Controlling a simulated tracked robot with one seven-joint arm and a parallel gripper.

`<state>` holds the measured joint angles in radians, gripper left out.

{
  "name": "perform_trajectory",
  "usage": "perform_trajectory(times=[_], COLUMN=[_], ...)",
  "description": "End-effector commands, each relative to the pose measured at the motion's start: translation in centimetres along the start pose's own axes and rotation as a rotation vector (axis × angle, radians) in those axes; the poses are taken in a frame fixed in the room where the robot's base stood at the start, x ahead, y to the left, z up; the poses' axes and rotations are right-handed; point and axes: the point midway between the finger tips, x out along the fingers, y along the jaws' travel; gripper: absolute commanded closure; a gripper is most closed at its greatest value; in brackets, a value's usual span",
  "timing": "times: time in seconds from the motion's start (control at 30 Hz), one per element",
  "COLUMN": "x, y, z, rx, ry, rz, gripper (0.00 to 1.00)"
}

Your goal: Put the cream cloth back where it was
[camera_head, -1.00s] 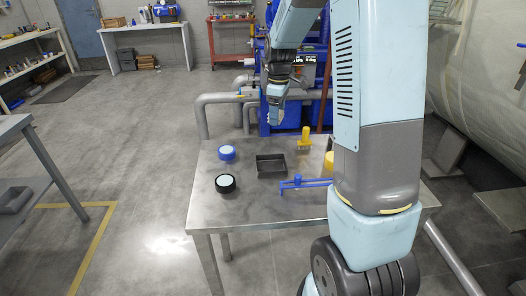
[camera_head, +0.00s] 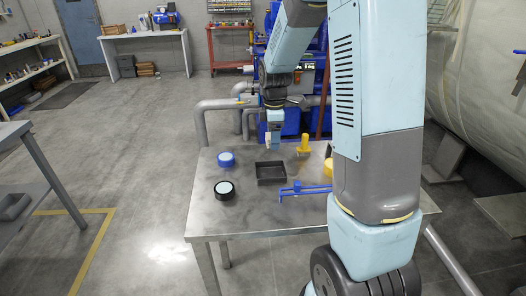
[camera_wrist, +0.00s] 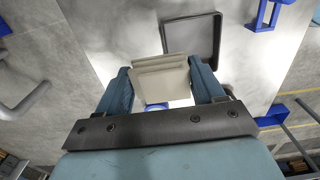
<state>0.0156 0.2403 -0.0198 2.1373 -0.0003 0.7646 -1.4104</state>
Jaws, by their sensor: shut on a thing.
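My gripper (camera_head: 272,143) hangs fingers-down above the far part of the metal table (camera_head: 244,222), behind the tray. In the wrist view its two fingers (camera_wrist: 162,88) are closed on the cream cloth (camera_wrist: 162,76), a folded stack with several layers. A small cream patch of the cloth (camera_head: 268,147) shows at the fingertips in the head view. The black open tray (camera_head: 271,181) lies on the table in front of the gripper and looks empty. The tray also shows beyond the cloth in the wrist view (camera_wrist: 216,40), apart from it.
A blue-rimmed round piece (camera_head: 226,159) and a black-rimmed one (camera_head: 224,191) lie left of the tray. A yellow knobbed piece (camera_head: 304,145) stands to the right. A blue bar-shaped piece (camera_head: 305,190) lies at front right. Blue machinery and pipes (camera_head: 222,105) stand behind the table.

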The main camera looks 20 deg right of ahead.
Motion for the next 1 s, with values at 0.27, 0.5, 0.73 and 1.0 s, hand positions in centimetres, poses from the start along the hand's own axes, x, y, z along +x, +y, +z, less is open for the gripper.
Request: perform_trajectory(times=[0.27,0.5,0.73,1.0], x=[3.5,5.7,6.5,9.6], y=[3.6,5.4,6.1,6.2], z=[-1.0,-1.4,-1.6,-1.6], rx=[-0.001,-0.001,-0.001,0.000], ry=[0.000,0.000,0.000,0.001], rz=[-0.002,0.000,0.000,0.000], gripper=[0.61,0.61,0.61,0.61])
